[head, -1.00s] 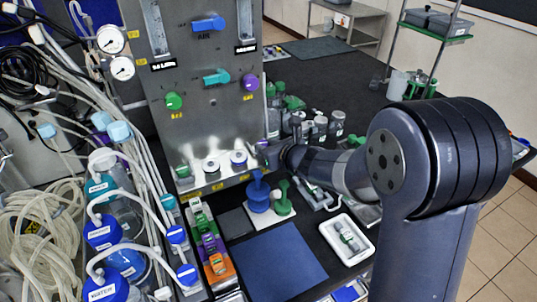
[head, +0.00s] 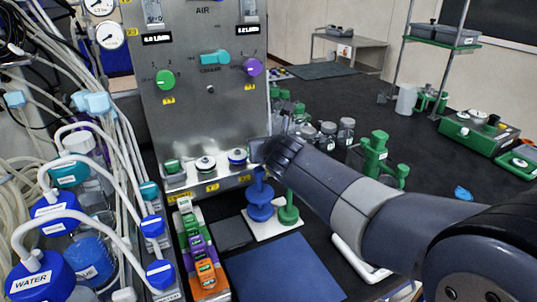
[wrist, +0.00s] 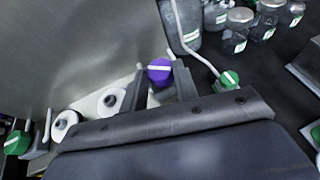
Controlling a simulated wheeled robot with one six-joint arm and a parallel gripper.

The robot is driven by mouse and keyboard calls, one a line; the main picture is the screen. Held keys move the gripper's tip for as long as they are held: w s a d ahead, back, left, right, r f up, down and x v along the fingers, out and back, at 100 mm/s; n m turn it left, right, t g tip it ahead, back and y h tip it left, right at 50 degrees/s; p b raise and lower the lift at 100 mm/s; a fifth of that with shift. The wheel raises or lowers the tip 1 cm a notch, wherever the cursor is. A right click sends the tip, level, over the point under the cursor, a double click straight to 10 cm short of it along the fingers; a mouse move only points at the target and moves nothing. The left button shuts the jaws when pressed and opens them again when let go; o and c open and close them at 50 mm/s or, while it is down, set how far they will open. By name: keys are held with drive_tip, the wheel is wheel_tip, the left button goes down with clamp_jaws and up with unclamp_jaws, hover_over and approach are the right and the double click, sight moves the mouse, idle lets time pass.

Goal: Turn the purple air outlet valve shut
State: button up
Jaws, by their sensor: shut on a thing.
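The purple air outlet valve (wrist: 159,72) has a round cap with a pale stripe, lying roughly crosswise in the wrist view. It is at the end of a row of fittings on the ledge at the foot of the steel panel. My gripper (wrist: 160,79) has one grey finger on each side of the valve and is shut on it. In the head view my gripper (head: 257,151) is at the panel's lower right corner and hides the valve there.
Two white-topped fittings (head: 205,163) and a green valve (head: 173,166) sit along the same ledge. A purple knob (head: 252,67) is higher on the panel. Blue and green stands (head: 260,199) are below my arm. Bottles (head: 346,131) stand behind it.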

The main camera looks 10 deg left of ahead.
drive_tip(key=shift+r+b, duration=0.1)
drive_tip(key=shift+b, duration=0.2)
idle(0.4)
drive_tip(key=o, duration=1)
drive_tip(key=shift+c, duration=0.2)
drive_tip(key=shift+s, duration=0.15)
drive_tip(key=p+v, duration=0.2)
drive_tip(key=v, duration=0.8)
drive_tip(key=shift+s, duration=0.3)
